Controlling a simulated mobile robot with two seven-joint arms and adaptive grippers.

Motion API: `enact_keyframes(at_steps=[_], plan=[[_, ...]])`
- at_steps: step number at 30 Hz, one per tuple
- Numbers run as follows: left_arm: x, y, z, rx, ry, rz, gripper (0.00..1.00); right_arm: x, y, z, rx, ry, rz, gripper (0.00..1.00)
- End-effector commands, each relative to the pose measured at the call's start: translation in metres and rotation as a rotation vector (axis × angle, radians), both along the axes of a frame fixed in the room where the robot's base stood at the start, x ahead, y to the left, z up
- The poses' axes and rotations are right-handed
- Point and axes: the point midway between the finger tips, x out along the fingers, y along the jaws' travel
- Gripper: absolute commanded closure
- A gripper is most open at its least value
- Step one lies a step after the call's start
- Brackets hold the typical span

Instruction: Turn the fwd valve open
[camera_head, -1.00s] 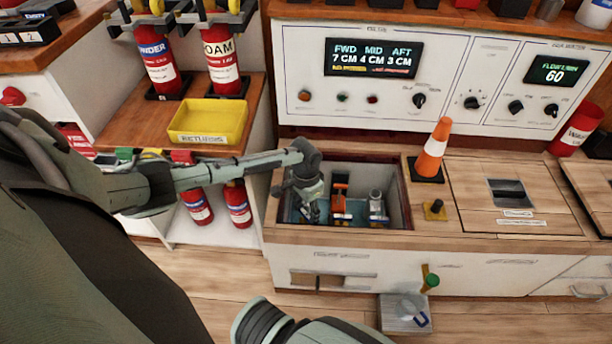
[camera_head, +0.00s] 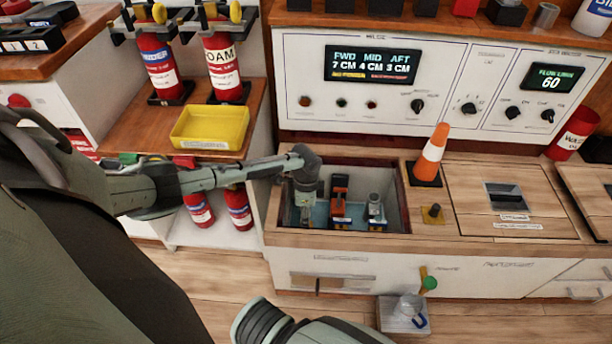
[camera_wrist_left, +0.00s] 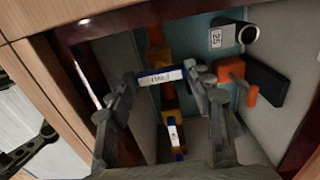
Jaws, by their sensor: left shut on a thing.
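My left gripper (camera_head: 306,212) reaches down into the open well (camera_head: 405,215) in the counter, at its left side. In the left wrist view, my left gripper (camera_wrist_left: 160,82) has its fingers on either side of a blue part with a white label (camera_wrist_left: 162,77), apparently the fwd valve, and is shut on it. The label is too small to read surely. An orange body (camera_wrist_left: 160,50) lies behind it. Another orange handle (camera_wrist_left: 235,82) with a black end lies to the right. How far the valve is turned cannot be told.
An orange cone (camera_head: 432,158) and a yellow-based knob (camera_head: 432,213) stand right of the well. A grey fitting (camera_head: 375,210) sits inside it. The panel display (camera_head: 371,60) reads FWD 7, MID 4, AFT 3 CM. A yellow tray (camera_head: 210,127) lies left.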

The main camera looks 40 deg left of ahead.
Motion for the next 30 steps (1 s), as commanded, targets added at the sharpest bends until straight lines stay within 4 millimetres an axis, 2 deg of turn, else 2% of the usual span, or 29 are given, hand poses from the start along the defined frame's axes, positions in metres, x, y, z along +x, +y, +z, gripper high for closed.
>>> enact_keyframes(at_steps=[16,17,18,26,30], plan=[[-0.0006,-0.0002,-0.0003,0.0,0.001,-0.025,0.78,-0.0002,0.0004,-0.0015,0.001,0.0,0.0,0.6],[-0.0006,-0.0002,-0.0003,0.0,0.001,-0.025,0.45,-0.0002,0.0004,-0.0015,0.001,0.0,0.0,0.6],[-0.0006,-0.0002,-0.0003,0.0,0.001,-0.024,0.4,-0.0002,0.0004,-0.0015,0.001,0.0,0.0,0.6],[-0.0001,-0.0003,0.0,0.0,0.0,-0.023,0.4,-0.0006,0.0002,-0.002,0.001,0.001,-0.001,0.6],[0.0006,0.0,0.007,-0.001,-0.002,-0.022,0.4,-0.0009,-0.0002,-0.0022,0.001,0.002,-0.001,0.6]])
